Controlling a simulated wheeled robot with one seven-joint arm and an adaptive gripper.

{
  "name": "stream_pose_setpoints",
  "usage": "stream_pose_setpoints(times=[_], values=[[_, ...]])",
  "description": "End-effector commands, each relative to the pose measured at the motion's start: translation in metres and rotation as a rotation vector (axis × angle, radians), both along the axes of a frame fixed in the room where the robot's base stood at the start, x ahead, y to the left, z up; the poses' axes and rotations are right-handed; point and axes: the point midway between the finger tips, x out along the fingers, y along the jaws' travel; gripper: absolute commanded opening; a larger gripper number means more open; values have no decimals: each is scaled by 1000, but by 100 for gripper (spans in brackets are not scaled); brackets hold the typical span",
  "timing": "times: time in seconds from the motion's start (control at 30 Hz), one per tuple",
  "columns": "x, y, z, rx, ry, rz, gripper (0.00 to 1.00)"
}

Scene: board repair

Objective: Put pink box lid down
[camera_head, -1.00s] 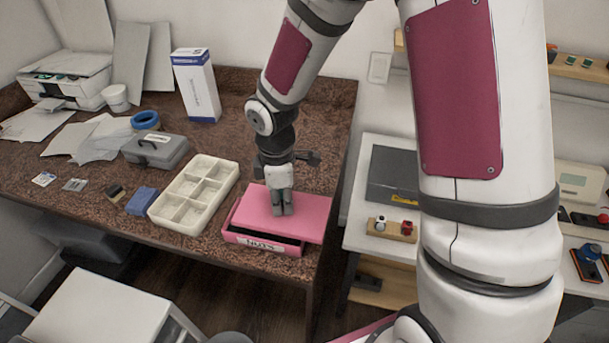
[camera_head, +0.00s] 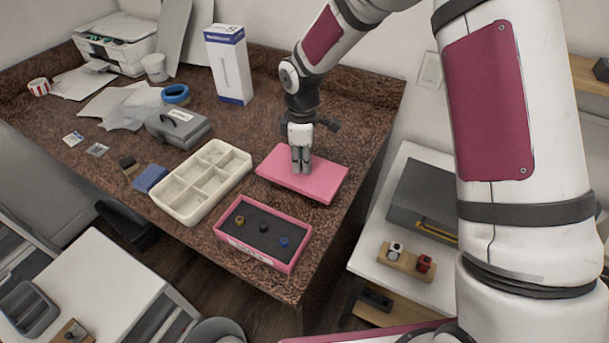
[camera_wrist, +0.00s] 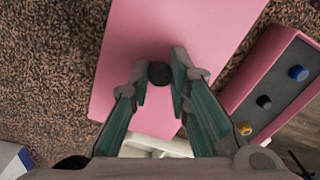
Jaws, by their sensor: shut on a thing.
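The pink box lid (camera_head: 318,180) is flat and sits just behind the open pink box in the head view, over the brown table. My gripper (camera_head: 301,170) is above the lid and shut on its dark round knob (camera_wrist: 159,73), which shows between the fingers (camera_wrist: 159,92) in the wrist view. I cannot tell whether the lid touches the table. The pink box (camera_head: 294,262) stands open near the table's front edge. Its dark insert holds a yellow, a black and a blue knob-like piece. The lid (camera_wrist: 180,40) is clear of the box in the wrist view.
A cream compartment tray (camera_head: 176,210) stands left of the box. The table (camera_head: 345,110) is clear behind the lid.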

Motion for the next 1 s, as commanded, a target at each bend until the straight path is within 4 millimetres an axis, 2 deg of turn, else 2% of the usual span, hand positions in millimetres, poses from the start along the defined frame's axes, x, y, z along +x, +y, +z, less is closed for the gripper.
stream_pose_setpoints(times=[0.5, 0.87, 0.9, 0.97, 1.0], values=[[0, 0, -52, 0, 0, 0, 0], [0, 0, -56, 0, -1, 0, 0], [0, 0, -56, 0, -1, 0, 24], [0, 0, -56, 0, -1, 0, 38], [0, 0, -55, 0, -1, 0, 38]])
